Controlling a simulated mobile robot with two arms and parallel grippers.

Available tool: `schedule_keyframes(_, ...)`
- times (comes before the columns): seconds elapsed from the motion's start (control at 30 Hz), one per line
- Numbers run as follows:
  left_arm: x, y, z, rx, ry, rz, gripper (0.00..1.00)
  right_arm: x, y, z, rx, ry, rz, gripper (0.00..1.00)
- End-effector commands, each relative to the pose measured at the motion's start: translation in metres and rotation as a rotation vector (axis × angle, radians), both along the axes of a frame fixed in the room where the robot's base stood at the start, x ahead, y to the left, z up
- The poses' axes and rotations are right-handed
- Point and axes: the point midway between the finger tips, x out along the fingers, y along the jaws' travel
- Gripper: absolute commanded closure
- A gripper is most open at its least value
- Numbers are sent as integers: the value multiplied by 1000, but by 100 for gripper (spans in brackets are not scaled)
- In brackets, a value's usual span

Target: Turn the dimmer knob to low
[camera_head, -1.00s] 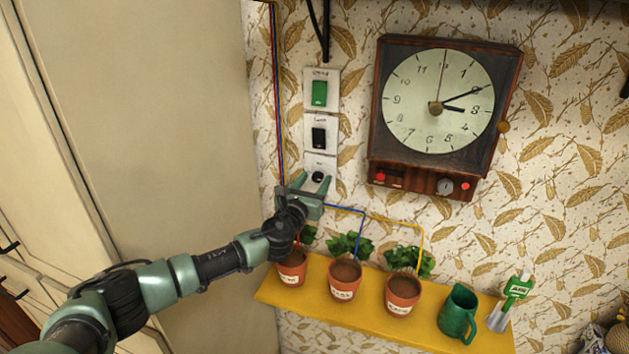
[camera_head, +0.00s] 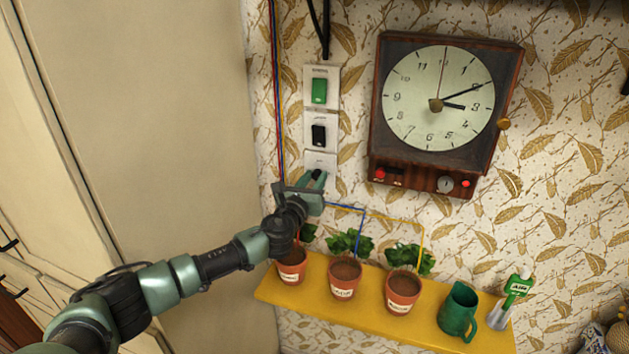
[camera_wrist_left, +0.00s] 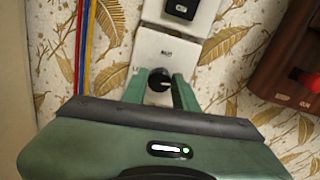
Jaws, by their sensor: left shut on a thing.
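The dimmer knob (camera_wrist_left: 160,79) is a small round black knob with a light mark, on the lowest white wall plate (camera_head: 313,160). In the wrist view it sits between the two green fingers of my left gripper (camera_wrist_left: 161,88). My left gripper (camera_head: 317,180) is shut on the knob; in the head view the fingers cover most of it. The knob's exact setting is too small to read. My right gripper is not in view.
Above the plate are a black switch (camera_head: 319,135) and a green switch (camera_head: 319,91). A wooden clock (camera_head: 440,115) hangs to the right. Coloured wires run along the wall.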

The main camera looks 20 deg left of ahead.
Motion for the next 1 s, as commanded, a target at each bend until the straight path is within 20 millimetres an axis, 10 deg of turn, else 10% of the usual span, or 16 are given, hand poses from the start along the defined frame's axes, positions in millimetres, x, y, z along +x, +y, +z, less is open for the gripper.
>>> schedule_keyframes(1.0, 0, 2, -3, -938, 32, 0, 100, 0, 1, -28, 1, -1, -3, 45)
